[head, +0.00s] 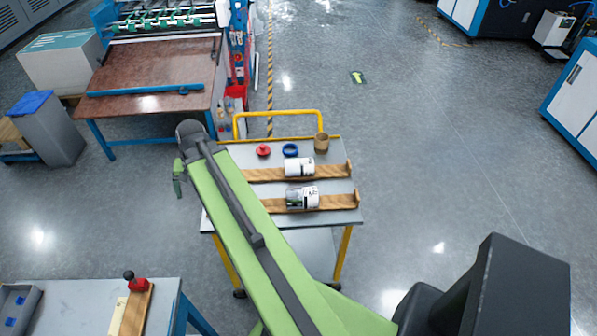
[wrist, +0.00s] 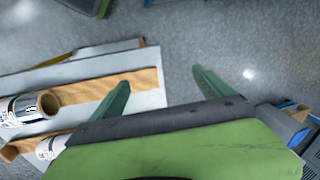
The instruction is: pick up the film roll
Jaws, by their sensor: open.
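Two film rolls with white printed wraps lie on wooden cradles on a cart. The farther roll (head: 299,167) and the nearer roll (head: 303,197) show in the head view, to the right of my arm. In the wrist view, one roll (wrist: 22,109) lies at the left edge with its brown core end showing, and part of another (wrist: 52,146) shows below it, partly hidden by my gripper. My gripper (wrist: 160,88) is open and empty, with both green fingers apart from the rolls. In the head view, its green finger (head: 178,180) hangs left of the cart.
The cart (head: 345,217) has a yellow handle (head: 278,112). A red item (head: 263,150), a blue ring (head: 290,149) and a brown core (head: 321,143) stand at its back. A machine table (head: 150,65) stands behind left. A bench (head: 75,305) is at front left. Floor right of the cart is clear.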

